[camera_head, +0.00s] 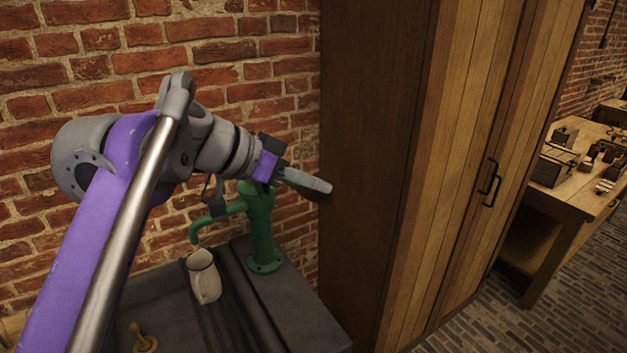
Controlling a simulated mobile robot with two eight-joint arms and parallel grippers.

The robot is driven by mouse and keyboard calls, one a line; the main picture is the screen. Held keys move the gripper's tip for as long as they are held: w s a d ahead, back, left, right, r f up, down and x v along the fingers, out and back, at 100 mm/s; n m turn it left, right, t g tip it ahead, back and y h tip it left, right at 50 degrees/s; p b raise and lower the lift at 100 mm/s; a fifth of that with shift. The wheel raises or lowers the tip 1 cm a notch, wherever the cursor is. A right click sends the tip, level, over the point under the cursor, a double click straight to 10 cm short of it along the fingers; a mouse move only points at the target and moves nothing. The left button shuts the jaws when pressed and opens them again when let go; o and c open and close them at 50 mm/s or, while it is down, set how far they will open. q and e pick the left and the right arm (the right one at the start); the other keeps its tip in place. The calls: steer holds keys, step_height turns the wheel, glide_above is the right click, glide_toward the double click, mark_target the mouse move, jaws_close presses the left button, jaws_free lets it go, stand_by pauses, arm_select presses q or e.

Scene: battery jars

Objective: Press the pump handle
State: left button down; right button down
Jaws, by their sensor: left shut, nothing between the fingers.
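A green hand pump (261,228) stands upright on the dark counter beside the sink. Its spout points left, above a pale jug (205,277). My left gripper (318,186) is shut and empty. It appears in front of and above the pump's top, its fingers pointing right towards the wooden cabinet. The pump handle is mostly hidden behind my left arm and gripper, so I cannot tell whether they touch. My right gripper is out of view.
A tall wooden cabinet (465,150) stands close on the right of the pump. A brick wall (100,50) is behind. A brass object (143,340) lies in the dark sink. A wooden workbench (575,190) with small items stands at far right.

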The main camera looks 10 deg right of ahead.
arm_select(q)
steer(key=shift+s+f, duration=0.1)
